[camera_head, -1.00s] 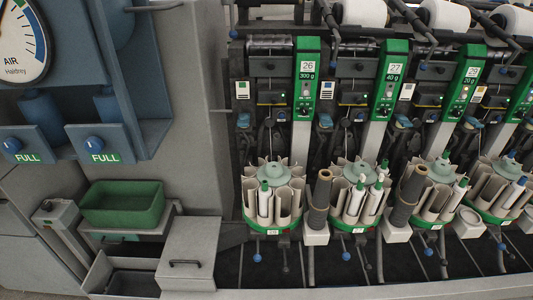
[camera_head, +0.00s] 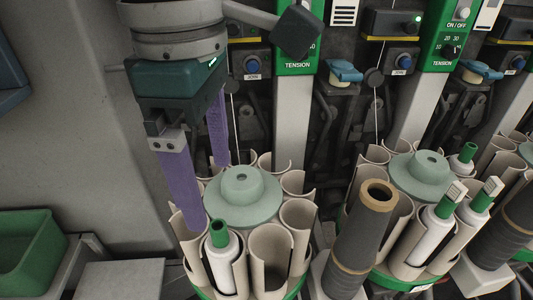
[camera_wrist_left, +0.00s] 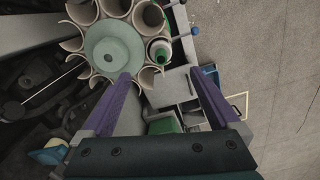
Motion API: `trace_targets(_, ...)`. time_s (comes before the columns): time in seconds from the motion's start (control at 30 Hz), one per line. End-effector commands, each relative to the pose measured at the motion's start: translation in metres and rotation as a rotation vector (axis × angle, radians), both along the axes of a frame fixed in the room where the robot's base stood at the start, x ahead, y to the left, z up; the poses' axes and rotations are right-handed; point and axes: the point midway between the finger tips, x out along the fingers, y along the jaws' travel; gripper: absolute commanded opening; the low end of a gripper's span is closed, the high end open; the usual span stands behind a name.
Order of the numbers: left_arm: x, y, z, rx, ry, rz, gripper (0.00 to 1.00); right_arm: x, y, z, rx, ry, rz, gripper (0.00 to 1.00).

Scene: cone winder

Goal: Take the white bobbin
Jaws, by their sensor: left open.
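A white bobbin (camera_head: 222,262) with a green tip stands in a front pocket of the left round magazine (camera_head: 272,244). It also shows in the left wrist view (camera_wrist_left: 160,52), near the magazine's edge. My left gripper (camera_head: 208,192) is open and empty, its purple fingers pointing down over the left side of this magazine. The front finger's tip is just above and left of the bobbin in the head view. In the left wrist view the bobbin lies beyond the gap between the fingertips (camera_wrist_left: 161,76). The bobbin's lower part is hidden in its pocket. My right gripper is not in view.
The magazine's pale green hub (camera_head: 241,190) rises beside the fingers. A dark tube (camera_head: 360,235) stands between this magazine and the right magazine (camera_head: 418,175), which holds several white bobbins. A green bin (camera_head: 28,250) is at the lower left. Machine panels stand close behind.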

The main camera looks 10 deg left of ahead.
Motion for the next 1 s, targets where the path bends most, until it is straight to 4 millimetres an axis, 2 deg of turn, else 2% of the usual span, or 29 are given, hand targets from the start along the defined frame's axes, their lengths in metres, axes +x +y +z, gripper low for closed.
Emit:
trace_targets(0.23, 0.002, 0.003, -0.034, 0.01, 0.005, 0.043, 0.95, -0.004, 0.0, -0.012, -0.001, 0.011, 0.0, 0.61)
trace_targets(0.47, 0.002, 0.003, -0.056, 0.01, 0.001, 0.04, 0.95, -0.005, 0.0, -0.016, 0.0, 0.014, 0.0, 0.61)
trace_targets(0.7, 0.002, 0.003, -0.093, 0.009, 0.001, 0.038, 0.95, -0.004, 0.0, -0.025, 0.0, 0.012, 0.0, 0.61)
trace_targets(1.0, 0.002, 0.003, -0.098, 0.008, -0.001, 0.037, 0.95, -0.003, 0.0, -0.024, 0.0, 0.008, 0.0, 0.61)
